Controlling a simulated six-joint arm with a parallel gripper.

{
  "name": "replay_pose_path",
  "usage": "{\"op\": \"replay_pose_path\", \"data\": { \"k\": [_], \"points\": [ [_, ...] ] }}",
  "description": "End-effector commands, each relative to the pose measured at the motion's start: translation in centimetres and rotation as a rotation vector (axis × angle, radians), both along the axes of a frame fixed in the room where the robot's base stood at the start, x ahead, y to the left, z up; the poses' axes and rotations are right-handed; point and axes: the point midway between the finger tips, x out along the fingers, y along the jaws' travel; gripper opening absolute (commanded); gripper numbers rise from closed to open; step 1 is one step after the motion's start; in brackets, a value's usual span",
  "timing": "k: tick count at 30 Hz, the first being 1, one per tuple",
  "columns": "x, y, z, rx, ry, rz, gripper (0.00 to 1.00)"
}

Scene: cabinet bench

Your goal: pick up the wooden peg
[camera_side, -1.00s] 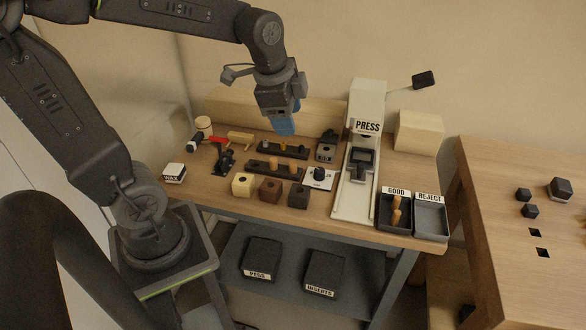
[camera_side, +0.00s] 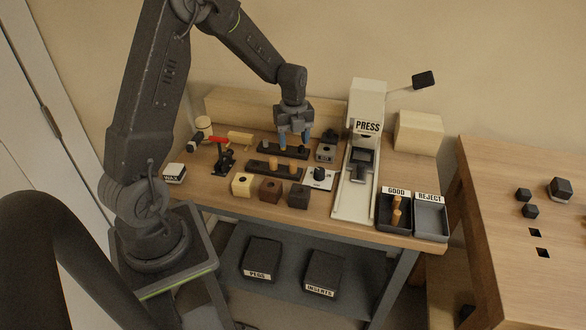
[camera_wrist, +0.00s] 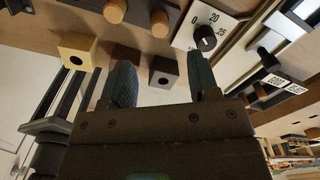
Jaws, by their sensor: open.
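Two wooden pegs stand upright in the front dark rack (camera_side: 257,165) in the side view: a left peg (camera_side: 273,162) and a right peg (camera_side: 292,168). In the wrist view the left peg (camera_wrist: 115,10) and right peg (camera_wrist: 160,23) show near the top edge, beyond my fingertips. My gripper (camera_side: 294,141) is open and empty, pointing down with its blue fingers over the back dark rack (camera_side: 263,148), behind the pegs. Its fingers (camera_wrist: 160,78) also show apart in the wrist view. The back rack's middle is partly hidden by the fingers.
Three blocks, pale (camera_side: 242,185), brown (camera_side: 270,189) and black (camera_side: 298,196), stand in front of the racks. A dial box (camera_side: 320,178) and the press (camera_side: 353,198) are to the right. Pegs (camera_side: 396,208) lie in the GOOD tray (camera_side: 382,218); the REJECT tray (camera_side: 431,219) looks empty.

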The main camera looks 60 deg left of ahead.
Motion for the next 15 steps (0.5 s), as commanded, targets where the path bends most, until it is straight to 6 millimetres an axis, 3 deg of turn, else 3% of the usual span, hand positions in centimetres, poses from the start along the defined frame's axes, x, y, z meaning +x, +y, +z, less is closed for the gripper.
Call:
{"op": "replay_pose_path", "data": {
  "k": [4,15],
  "points": [
    [0.0,-0.1,-2.7,-0.001,0.002,0.001,0.55],
    [-0.2,0.0,-6.1,-0.001,0.002,0.001,0.55]
  ]
}}
